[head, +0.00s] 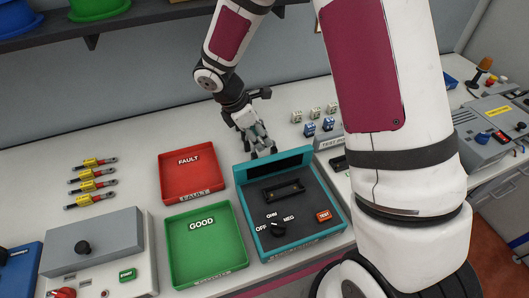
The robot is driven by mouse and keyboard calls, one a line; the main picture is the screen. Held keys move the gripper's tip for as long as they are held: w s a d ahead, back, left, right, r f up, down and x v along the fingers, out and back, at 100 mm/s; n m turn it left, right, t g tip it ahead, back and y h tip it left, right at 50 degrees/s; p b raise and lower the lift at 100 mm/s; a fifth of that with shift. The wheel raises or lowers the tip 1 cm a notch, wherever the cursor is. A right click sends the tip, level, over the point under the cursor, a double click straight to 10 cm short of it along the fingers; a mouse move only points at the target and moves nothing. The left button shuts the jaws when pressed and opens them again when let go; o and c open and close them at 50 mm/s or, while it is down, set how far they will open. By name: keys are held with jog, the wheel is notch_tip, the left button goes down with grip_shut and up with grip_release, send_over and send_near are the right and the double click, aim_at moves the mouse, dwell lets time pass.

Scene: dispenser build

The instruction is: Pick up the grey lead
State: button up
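I cannot make out a grey lead for certain. My gripper (262,149) points down just behind the raised back of the teal tester (331,221). Its fingers are small and dark here, and I cannot tell whether they are apart or hold something. The space behind the tester's raised back is partly hidden. Several short parts with yellow sleeves and metal ends (91,185) lie in a column on the left of the bench, well away from my gripper.
A red FAULT tray (188,177) and a green GOOD tray (205,240) stand left of the tester, both empty. Small blue and pale blocks (310,129) stand right of my gripper. A grey box with a knob (96,242) is at front left. My arm hides the bench's middle right.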

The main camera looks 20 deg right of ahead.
aim_at(254, 155)
jog(key=shift+p+x, duration=0.35)
jog(key=shift+x, duration=1.9)
grip_shut()
jog(key=shift+r, duration=0.15)
